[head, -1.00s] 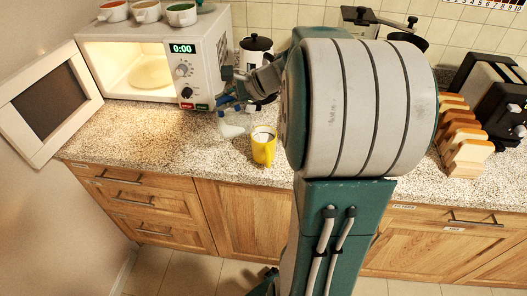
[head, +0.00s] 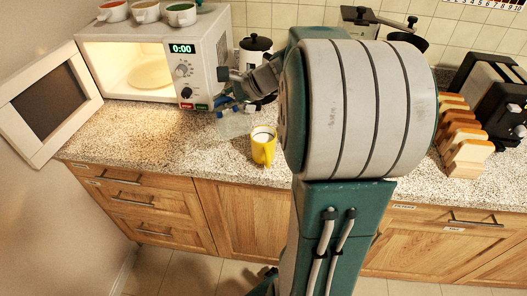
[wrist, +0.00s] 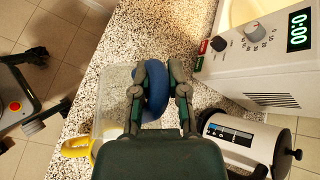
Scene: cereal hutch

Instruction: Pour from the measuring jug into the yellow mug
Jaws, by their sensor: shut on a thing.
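The yellow mug (head: 263,150) stands upright on the counter in the head view, with something pale inside its rim. In the wrist view the mug (wrist: 76,148) shows at the lower left, partly hidden by the jug and my gripper. The clear measuring jug (head: 233,125) is to the left of and behind the mug in the head view. My gripper (wrist: 157,72) is shut on the jug's blue handle (wrist: 157,92). The jug's clear body (wrist: 116,78) is to the left of the fingers. Its exact tilt and what it holds are hard to tell.
A microwave (head: 210,75) with its door (head: 45,105) open stands behind left, with several cups on top. A white canister with a black lid (wrist: 240,135) is close to my gripper. Toast slices (head: 465,140) and a toaster are at right. The front-left counter is clear.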

